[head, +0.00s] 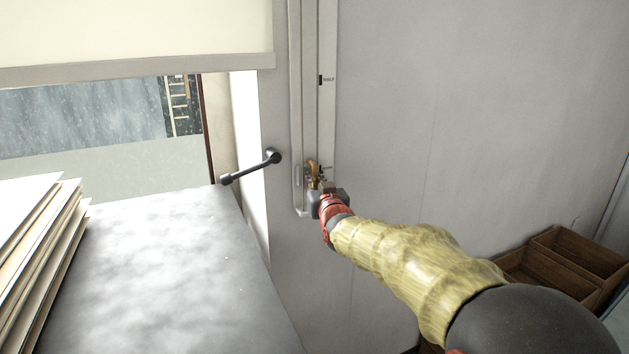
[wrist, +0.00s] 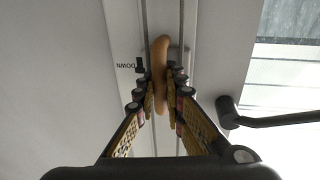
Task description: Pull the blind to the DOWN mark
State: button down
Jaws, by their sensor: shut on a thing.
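The cream blind (head: 130,30) hangs partly down over the window, with its grey bottom bar (head: 140,68) level across the upper part of the glass. A tan rounded pull handle (wrist: 160,72) sits on the vertical track (head: 311,100) beside the window. My gripper (wrist: 162,88) is shut on this handle, with a finger on each side of it. The handle also shows above my gripper (head: 318,188) in the head view. The black DOWN mark (wrist: 139,65) is on the track face right beside the handle, about level with it. My fingers partly hide the handle.
A black HALF mark (head: 320,80) is higher on the track. A dark window lever (head: 250,167) juts out left of the track. A grey counter (head: 170,260) with a paper stack (head: 40,250) lies left. Wooden trays (head: 575,260) stand at lower right.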

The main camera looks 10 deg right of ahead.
jog(key=shift+f, duration=0.5)
jog(key=c, duration=2.2)
grip_release()
jog(key=shift+c, duration=0.2)
jog(key=o, duration=0.4)
jog(key=shift+r, duration=0.3)
jog(key=shift+c, duration=0.2)
jog(key=shift+s, duration=0.1)
jog(key=s, duration=1.1)
jog(key=shift+s, duration=0.4)
